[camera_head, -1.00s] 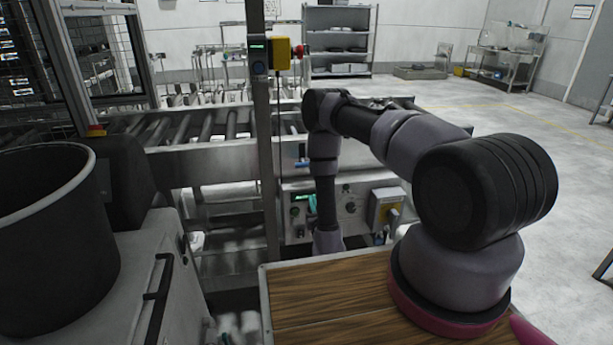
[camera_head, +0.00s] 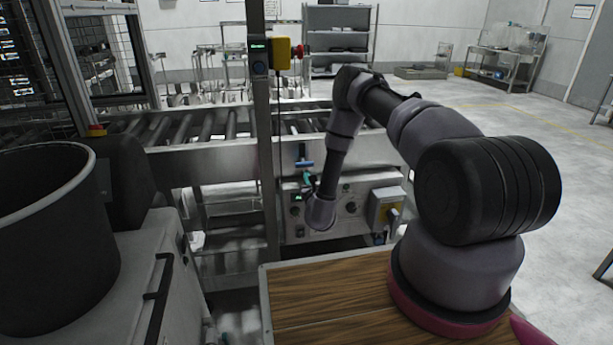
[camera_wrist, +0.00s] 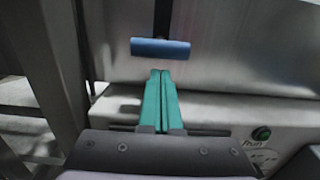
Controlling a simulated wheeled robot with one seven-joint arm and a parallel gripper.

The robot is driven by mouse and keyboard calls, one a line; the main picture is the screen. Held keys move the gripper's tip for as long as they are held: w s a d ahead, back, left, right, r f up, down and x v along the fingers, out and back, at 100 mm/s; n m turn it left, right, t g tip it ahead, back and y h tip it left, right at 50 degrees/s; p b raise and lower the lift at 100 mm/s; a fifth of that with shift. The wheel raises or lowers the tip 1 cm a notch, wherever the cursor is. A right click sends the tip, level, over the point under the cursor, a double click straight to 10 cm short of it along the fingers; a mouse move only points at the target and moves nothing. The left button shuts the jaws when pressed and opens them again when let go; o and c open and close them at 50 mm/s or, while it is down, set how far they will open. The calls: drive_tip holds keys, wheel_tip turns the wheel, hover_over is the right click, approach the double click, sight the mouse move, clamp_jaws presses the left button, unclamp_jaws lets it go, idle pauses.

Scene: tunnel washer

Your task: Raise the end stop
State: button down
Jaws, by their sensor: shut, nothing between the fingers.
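The end stop shows as a blue crossbar handle (camera_wrist: 160,48) on a dark upright stem against the conveyor's steel side. It also shows in the head view (camera_head: 304,163), above the control box. My gripper (camera_wrist: 161,75) has two teal fingers shut together with nothing between them. In the wrist view the fingertips point up at the handle from just below, with a small gap in the picture. In the head view my gripper (camera_head: 307,176) is a small teal patch under the handle, partly hidden by my arm.
The roller conveyor (camera_head: 210,125) runs behind.

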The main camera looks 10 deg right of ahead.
drive_tip(key=shift+r, duration=0.35)
wheel_tip(320, 180, up, 6)
idle(0.4)
